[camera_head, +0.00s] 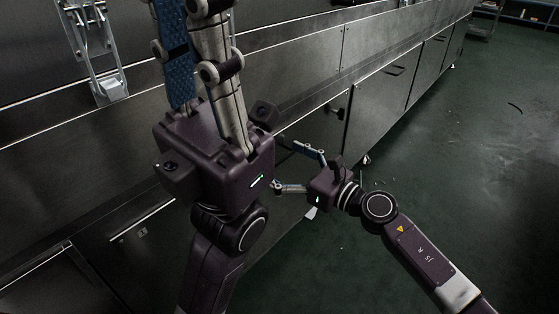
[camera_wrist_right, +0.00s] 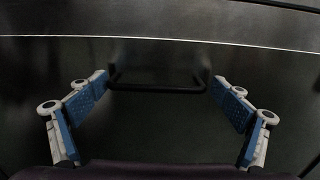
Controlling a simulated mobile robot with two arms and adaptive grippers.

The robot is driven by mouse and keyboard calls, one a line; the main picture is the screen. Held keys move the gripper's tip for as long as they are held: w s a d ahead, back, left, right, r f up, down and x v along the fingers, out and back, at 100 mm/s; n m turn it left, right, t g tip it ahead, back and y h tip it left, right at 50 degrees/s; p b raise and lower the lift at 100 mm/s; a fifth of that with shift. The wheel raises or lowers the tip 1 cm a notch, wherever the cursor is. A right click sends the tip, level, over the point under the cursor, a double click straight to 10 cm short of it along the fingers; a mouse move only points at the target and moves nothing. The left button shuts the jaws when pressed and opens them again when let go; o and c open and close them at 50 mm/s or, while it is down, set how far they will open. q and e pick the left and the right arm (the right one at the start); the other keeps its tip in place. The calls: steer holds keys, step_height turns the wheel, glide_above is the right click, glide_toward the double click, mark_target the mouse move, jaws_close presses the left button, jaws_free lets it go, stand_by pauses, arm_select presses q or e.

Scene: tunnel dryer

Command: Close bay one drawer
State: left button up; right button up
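A dark drawer front (camera_wrist_right: 160,125) with a black bar handle (camera_wrist_right: 155,83) fills the right wrist view. The handle lies between and just beyond the tips of my right gripper (camera_wrist_right: 155,88), which is open and apart from it as far as I can tell. In the head view my right gripper (camera_head: 285,166) reaches left toward the lower cabinet front, fingers spread. That drawer's handle is hidden there, and how far the drawer stands out is unclear. My left gripper (camera_head: 190,12) points up in the foreground, its fingers apart and empty; its tips are near the top edge.
The long steel dryer (camera_head: 310,50) runs diagonally to the upper right, with more handled panels (camera_head: 380,95) along it. A metal latch (camera_head: 100,60) sits at upper left. The green floor (camera_head: 470,160) at right is mostly clear.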

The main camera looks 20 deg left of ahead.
steer(key=shift+s+d, duration=0.1)
steer(key=shift+d, duration=0.05)
steer(key=v, duration=1.1)
steer(key=shift+d, duration=0.35)
steer(key=shift+s, duration=0.1)
